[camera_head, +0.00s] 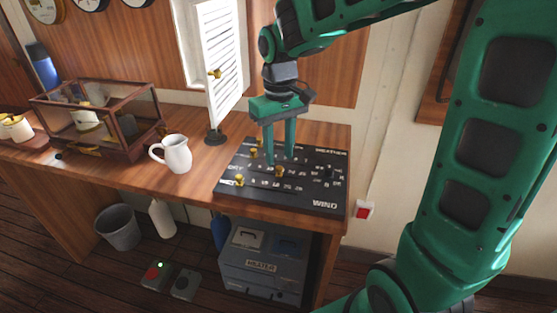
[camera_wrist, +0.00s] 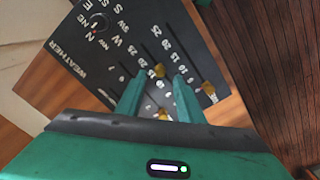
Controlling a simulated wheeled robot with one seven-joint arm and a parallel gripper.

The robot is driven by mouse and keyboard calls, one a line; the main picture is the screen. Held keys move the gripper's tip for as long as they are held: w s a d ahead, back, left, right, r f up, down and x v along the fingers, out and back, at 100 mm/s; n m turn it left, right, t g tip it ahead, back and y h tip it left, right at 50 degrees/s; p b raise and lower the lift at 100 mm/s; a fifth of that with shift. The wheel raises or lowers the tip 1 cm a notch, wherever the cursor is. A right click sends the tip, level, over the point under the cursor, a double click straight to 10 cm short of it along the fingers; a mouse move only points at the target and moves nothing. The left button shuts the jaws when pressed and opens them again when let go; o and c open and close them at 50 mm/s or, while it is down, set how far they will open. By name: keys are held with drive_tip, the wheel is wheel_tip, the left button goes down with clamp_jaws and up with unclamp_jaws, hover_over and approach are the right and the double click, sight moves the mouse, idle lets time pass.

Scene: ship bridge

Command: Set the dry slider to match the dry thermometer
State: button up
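The black slider board (camera_head: 318,192) lies on the right end of the wooden counter, with white numbers and the words WEATHER and WIND. The word DRY shows at its left side. Several brass slider knobs sit in its slots, including a middle knob (camera_head: 280,172) and a near-left knob (camera_head: 239,181). My gripper (camera_head: 280,160) points down over the board, its two fingers apart. In the wrist view one brass knob (camera_wrist: 159,70) shows in the gap between the open fingertips (camera_wrist: 161,75); contact cannot be told. No thermometer reading is visible.
A white louvred door (camera_head: 224,62) with a brass knob stands open left of my gripper. A white jug (camera_head: 174,154) and a wood-framed glass case (camera_head: 130,129) stand farther left on the counter. A grey box (camera_head: 262,265) stands below.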

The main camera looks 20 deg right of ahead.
sight(279, 168)
drive_tip(key=shift+f, duration=1.75)
clamp_jaws()
drive_tip(key=shift+s, duration=0.15)
